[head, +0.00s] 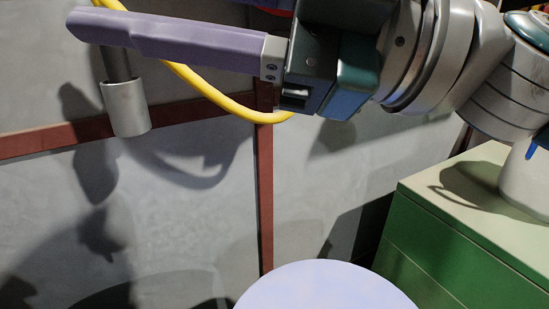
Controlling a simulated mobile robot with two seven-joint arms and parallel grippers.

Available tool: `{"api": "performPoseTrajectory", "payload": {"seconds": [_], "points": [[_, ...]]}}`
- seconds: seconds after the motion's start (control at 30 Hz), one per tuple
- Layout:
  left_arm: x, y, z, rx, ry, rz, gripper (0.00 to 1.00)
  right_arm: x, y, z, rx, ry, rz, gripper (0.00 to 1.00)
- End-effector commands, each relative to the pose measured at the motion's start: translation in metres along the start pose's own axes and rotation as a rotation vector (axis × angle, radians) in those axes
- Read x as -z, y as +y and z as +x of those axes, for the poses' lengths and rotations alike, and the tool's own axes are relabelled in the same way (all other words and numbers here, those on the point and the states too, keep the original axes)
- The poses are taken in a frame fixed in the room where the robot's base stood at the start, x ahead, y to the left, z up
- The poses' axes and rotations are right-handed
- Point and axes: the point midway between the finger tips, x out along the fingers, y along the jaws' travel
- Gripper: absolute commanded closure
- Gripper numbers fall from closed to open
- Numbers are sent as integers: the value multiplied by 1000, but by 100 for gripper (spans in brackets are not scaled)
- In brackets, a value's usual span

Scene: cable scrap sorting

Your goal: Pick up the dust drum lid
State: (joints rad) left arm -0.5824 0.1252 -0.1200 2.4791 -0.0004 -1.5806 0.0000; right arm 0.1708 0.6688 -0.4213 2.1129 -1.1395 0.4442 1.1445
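A pale lavender round surface (325,287), which looks like the dust drum lid, shows at the bottom centre. Its lower part is cut off by the picture edge, and no handle is visible on it. My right gripper (95,28) reaches in from the upper right and points left, above and apart from the round surface. One long purple finger is seen side-on; the other finger is hidden, so its opening cannot be told. A grey rod with a metal cylinder (126,107) hangs below the fingertip; I cannot tell whether the gripper holds it. My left gripper is out of view.
A green cabinet (440,240) with a cream top stands at the right, beside the round surface. A yellow cable (205,88) loops behind my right gripper. A grey wall (190,225) with red-brown strips (265,190) stands behind, with shadows on it.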

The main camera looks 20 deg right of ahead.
Motion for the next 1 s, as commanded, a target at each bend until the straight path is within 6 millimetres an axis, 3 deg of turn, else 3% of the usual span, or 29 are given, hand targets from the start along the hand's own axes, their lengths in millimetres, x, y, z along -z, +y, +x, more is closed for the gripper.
{"api": "performPoseTrajectory", "payload": {"seconds": [0.03, 0.1, 0.2, 0.3, 0.4, 0.5, 0.6, 1.0], "points": [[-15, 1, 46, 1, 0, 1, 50, -41, -58, -13, 180, -17, -42, 65], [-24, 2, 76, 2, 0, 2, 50, -82, -112, -37, 435, -93, -68, 65], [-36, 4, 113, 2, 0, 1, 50, -150, -165, -93, 750, -296, -69, 65], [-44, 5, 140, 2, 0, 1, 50, -204, -186, -154, 964, -542, -40, 65], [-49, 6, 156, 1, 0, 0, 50, -234, -188, -204, 1082, -752, -2, 65], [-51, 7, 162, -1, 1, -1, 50, -247, -185, -232, 1137, -878, 27, 65], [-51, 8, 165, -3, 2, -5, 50, -252, -187, -241, 1155, -924, 39, 65], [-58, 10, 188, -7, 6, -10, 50, -279, -227, -236, 1156, -919, 40, 65]]}}
